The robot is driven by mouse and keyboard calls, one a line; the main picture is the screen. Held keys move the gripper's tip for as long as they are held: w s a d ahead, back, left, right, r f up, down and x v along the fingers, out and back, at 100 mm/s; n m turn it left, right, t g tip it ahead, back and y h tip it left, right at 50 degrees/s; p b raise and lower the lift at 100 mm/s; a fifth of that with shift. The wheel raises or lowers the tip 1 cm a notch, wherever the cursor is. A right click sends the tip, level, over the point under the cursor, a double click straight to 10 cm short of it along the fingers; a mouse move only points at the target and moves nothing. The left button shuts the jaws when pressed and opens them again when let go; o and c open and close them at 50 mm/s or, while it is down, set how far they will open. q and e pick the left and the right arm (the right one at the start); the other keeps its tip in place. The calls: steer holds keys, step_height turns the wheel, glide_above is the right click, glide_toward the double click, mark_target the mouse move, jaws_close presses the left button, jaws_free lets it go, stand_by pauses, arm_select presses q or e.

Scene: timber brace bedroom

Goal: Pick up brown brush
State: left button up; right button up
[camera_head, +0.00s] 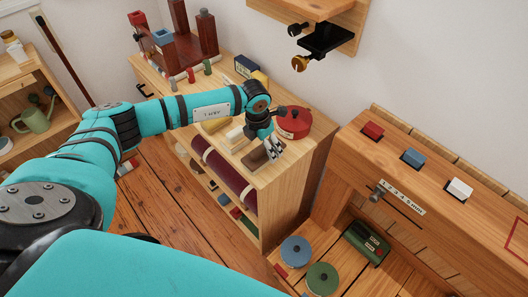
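The brown brush (254,159) lies on the top of the wooden shelf unit, near its front edge. My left gripper (271,150) points down at the brush, with its fingertips right over or around the brush's right part. The fingers hide some of it, and they are too small to tell whether they are apart or touching it. My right gripper is not in view.
A red round pot (293,122) stands close behind the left gripper. A pale block (235,134) lies left of the brush. A wooden cabinet (345,150) with red, blue and white blocks stands at the right. A black wall bracket (325,40) hangs above.

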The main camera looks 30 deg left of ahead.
mark_target(265, 153)
arm_select(q)
steer(key=f, duration=0.2)
steer(key=f+p, duration=0.1)
steer(key=f, duration=0.1)
steer(key=shift+w+d+f, duration=0.15)
steer(key=shift+w+d, duration=0.05)
steer(key=c, duration=1.4)
steer(key=shift+o, duration=0.2)
steer(key=shift+r+b, duration=0.35)
steer(key=shift+r, duration=0.35)
step_height(265, 153, up, 2)
steer(key=shift+r+b, duration=0.2)
steer(key=shift+b, duration=0.35)
steer(key=s+a+r+b, duration=0.1)
steer(key=s+b, duration=0.2)
steer(key=s, duration=1.3)
steer(key=shift+r, duration=0.2)
